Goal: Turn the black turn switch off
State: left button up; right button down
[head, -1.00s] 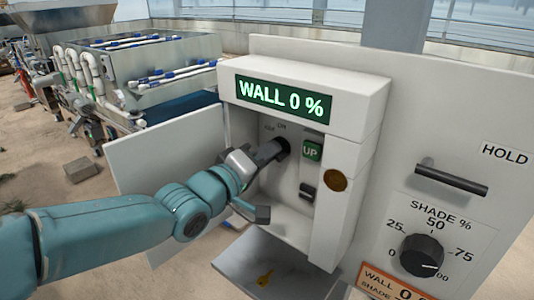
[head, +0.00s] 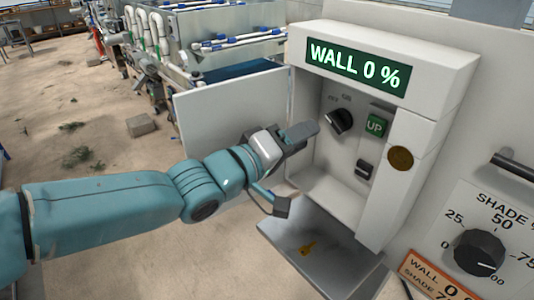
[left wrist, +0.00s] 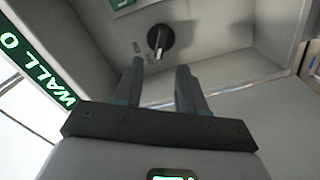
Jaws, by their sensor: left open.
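The black turn switch (head: 338,121) sits on the back wall of the open white control box, under small OFF and ON labels. It also shows in the left wrist view (left wrist: 160,38), beyond my fingers, with a pale mark on its edge. I cannot tell for certain which label it points to. My left gripper (head: 302,168) is open and empty, at the left of the box mouth. In the left wrist view its two fingers (left wrist: 157,78) stand apart, with the switch ahead of the gap and not touched. My right gripper is not in view.
A green UP button (head: 376,125) and a small black rocker (head: 364,170) are right of the switch. The display (head: 358,68) above reads WALL 0 %.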

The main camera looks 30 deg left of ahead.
pick_arm(q)
jog(key=p+v, duration=0.1)
jog(key=v, duration=0.7)
jog(key=shift+s+a, duration=0.2)
jog(key=shift+s, duration=0.15)
